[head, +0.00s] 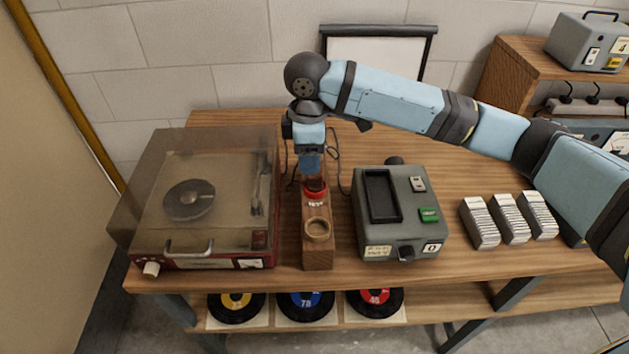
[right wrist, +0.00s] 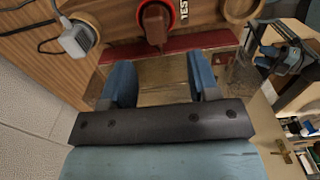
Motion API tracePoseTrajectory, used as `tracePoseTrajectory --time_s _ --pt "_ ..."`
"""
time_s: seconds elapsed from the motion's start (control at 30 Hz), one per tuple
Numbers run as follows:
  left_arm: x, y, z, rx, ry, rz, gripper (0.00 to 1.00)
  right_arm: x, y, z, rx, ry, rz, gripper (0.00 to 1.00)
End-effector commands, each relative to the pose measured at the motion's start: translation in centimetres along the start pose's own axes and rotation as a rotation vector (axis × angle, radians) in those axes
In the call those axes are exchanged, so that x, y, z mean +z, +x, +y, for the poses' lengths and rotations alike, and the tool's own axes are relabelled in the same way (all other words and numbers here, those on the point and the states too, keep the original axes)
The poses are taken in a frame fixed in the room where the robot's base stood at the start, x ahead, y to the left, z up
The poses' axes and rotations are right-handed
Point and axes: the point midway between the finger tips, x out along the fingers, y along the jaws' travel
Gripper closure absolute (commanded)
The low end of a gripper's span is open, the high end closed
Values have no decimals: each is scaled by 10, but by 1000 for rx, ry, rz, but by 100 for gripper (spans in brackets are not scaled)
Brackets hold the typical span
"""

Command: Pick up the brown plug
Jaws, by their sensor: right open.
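The brown plug (right wrist: 155,22) stands in a red ring (right wrist: 168,8) marked with white letters, at the top of the right wrist view. In the head view the plug (head: 316,184) shows just below my right gripper, partly hidden by it. The red ring (head: 315,194) sits on a narrow wooden block (head: 317,256). My right gripper (head: 311,163) points down at the back of this block. In the right wrist view its blue fingers (right wrist: 162,78) are apart with nothing held between them, and the plug is beyond their tips. My left gripper is not in view.
A record player (head: 205,200) with a clear lid stands close left of the block. A grey device (head: 398,213) stands close right, then several card stacks (head: 508,219). A wooden ring (head: 318,229) is on the block's front. A grey plug (right wrist: 75,38) with a cable shows in the wrist view.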

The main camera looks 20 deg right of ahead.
Motion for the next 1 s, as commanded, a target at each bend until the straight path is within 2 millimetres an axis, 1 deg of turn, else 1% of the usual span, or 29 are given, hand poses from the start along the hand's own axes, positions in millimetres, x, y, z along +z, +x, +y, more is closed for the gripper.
tracePoseTrajectory --time_s 0.03,0.27,0.37,0.5,0.6,0.8,0.83,0.87,0.9,0.97,1.0 --pt "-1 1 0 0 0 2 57 0 6 0 -1 1 -1 45" --pt "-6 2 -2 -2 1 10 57 1 18 0 0 1 -1 45" --pt "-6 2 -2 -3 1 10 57 3 30 1 -1 2 -2 45" --pt "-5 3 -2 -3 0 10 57 4 53 1 -1 1 -1 45" --pt "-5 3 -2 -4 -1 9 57 4 62 1 0 0 -1 45" --pt "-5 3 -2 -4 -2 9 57 4 64 1 1 0 0 45" --pt "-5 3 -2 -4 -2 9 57 4 64 1 1 0 0 47" --pt "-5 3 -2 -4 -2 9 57 4 64 1 1 0 0 54" --pt "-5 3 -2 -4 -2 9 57 4 64 1 1 0 0 63" --pt "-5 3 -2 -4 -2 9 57 4 64 1 1 0 0 77" --pt "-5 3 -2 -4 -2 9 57 4 63 1 1 0 0 86"
